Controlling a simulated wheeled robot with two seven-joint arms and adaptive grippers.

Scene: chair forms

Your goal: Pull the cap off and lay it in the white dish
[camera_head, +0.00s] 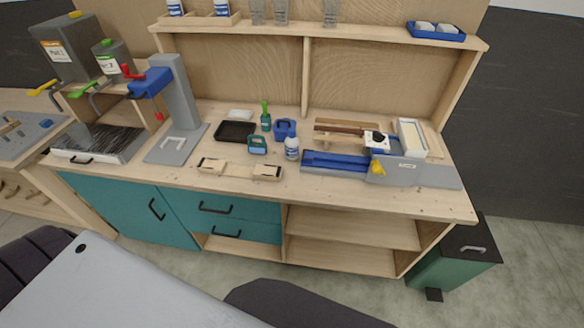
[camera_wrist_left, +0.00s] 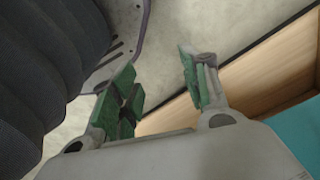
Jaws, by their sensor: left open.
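A small white bottle with a blue label (camera_head: 292,148) stands upright on the workbench, just right of the teal box-like item. A green bottle (camera_head: 266,120) with a narrow upright top stands behind it. I cannot tell which cap is meant; the caps are too small to make out. A small white dish (camera_head: 240,115) lies at the back of the bench, behind a black tray. My left gripper (camera_wrist_left: 155,75) shows in the left wrist view, with its green-padded fingers apart and nothing between them. It is away from the bottles, near the cabinet front. My right gripper is not in view.
The black tray (camera_head: 235,131), teal item (camera_head: 257,145) and blue item (camera_head: 285,128) crowd the bottles. A wooden holder (camera_head: 240,170) lies at the front edge. A grey-blue press (camera_head: 180,100) stands left, a blue fixture (camera_head: 335,162) right. A shelf (camera_head: 320,34) runs above.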

